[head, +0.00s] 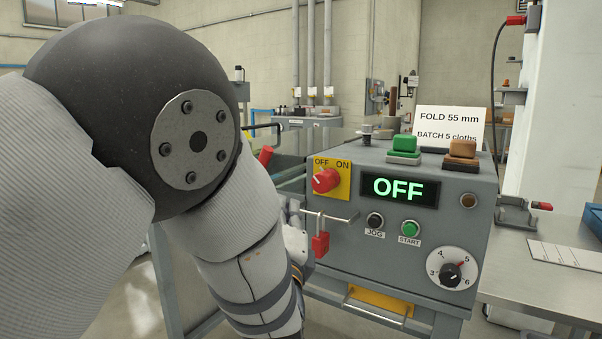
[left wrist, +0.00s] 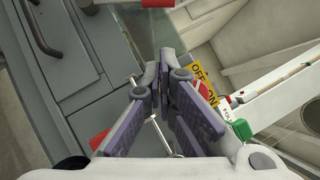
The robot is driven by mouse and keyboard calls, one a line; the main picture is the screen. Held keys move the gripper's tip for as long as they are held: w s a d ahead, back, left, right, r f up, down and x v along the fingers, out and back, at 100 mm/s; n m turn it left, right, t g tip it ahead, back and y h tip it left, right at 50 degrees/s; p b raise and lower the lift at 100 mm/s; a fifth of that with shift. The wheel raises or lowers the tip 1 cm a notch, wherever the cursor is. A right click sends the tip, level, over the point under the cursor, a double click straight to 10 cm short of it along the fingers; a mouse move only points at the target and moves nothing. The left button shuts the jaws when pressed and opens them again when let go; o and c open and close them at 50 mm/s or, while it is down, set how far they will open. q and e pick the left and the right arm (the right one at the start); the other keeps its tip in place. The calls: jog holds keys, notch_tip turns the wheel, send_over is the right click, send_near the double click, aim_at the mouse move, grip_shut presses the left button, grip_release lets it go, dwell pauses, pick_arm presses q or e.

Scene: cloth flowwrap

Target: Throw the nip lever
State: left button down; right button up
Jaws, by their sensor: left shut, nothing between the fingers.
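A red handle (head: 263,157), which looks like the nip lever, stands at the left side of the grey control box (head: 340,262) in the head view. My left arm partly hides what is around it. My right gripper is not in view.
The control box carries a red OFF/ON switch (head: 326,180), an "OFF" display (head: 399,189), a red padlock (head: 320,244) on a rod, buttons and a dial (head: 451,273). A metal bench (head: 545,285) stands at right. My left arm fills the left side.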

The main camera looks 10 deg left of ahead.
pick_arm(q)
jog(key=b+x, duration=0.1)
jog(key=x, duration=0.8)
jog(key=shift+w+a+f, duration=0.1)
jog(key=shift+a+f, duration=0.05)
jog(key=shift+a, duration=0.05)
jog(key=shift+w+a+r, duration=0.35)
jog(key=shift+a+r, duration=0.1)
jog(key=shift+a, duration=0.2)
jog(key=shift+w+a+r, duration=0.4)
jog(key=shift+a+r, duration=0.1)
jog(key=shift+a, duration=0.15)
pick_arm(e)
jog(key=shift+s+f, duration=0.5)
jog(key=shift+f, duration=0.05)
pick_arm(q)
jog(key=shift+w+a, duration=0.1)
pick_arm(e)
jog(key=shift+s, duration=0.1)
